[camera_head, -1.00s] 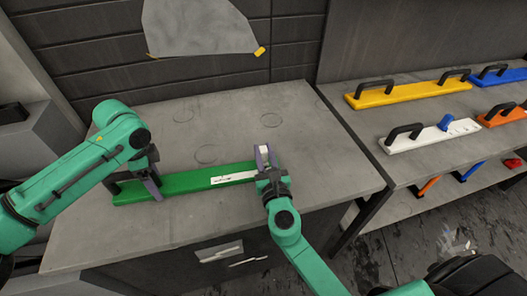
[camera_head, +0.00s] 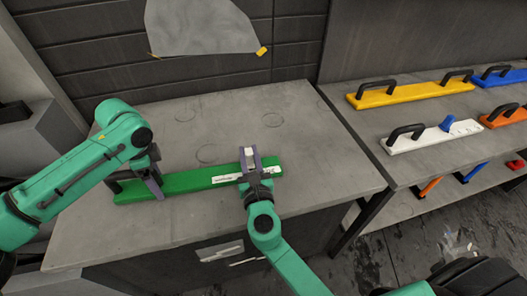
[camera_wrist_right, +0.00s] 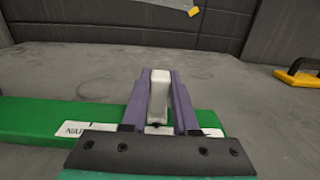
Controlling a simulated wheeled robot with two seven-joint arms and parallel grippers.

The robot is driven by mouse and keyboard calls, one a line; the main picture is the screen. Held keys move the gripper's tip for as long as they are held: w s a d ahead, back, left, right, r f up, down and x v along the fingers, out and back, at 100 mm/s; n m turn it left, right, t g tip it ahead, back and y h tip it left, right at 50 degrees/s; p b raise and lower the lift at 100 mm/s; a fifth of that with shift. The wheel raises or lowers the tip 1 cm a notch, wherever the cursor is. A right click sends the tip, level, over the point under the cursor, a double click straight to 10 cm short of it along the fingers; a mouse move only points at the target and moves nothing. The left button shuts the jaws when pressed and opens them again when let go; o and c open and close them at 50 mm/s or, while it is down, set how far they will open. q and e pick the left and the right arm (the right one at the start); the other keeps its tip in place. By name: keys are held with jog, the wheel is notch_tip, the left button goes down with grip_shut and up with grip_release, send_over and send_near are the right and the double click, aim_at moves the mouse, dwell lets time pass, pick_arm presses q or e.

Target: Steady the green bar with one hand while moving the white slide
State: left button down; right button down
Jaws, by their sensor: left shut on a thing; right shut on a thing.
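The green bar (camera_head: 188,181) lies flat on the grey bench, with a black handle (camera_head: 114,184) at its left end and a white label strip (camera_head: 228,178) on its right half. My left gripper (camera_head: 154,184) is shut on the bar near its left end, by the handle. The white slide (camera_head: 249,152) stands up on the bar's right part. My right gripper (camera_head: 248,160) is shut on it, with a finger on each side. The right wrist view shows the slide (camera_wrist_right: 159,92) between the two purple fingers, its lower part hidden by the gripper.
The grey bench top (camera_head: 310,155) is clear around the bar. A shelf at the right holds a yellow bar (camera_head: 415,93), a white bar (camera_head: 432,138) with a blue slide, an orange bar (camera_head: 508,117) and a blue bar (camera_head: 498,78). A grey sheet (camera_head: 200,25) hangs on the wall.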

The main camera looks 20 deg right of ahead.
pick_arm(q)
jog(key=shift+d, duration=0.1)
pick_arm(e)
jog(key=a, duration=0.7)
jog(key=shift+w+a, duration=0.25)
jog(key=shift+a, duration=0.15)
jog(key=c, duration=0.7)
grip_release()
jog(key=shift+d, duration=0.1)
jog(key=s, duration=1.2)
jog(key=shift+a, duration=0.4)
pick_arm(q)
grip_release()
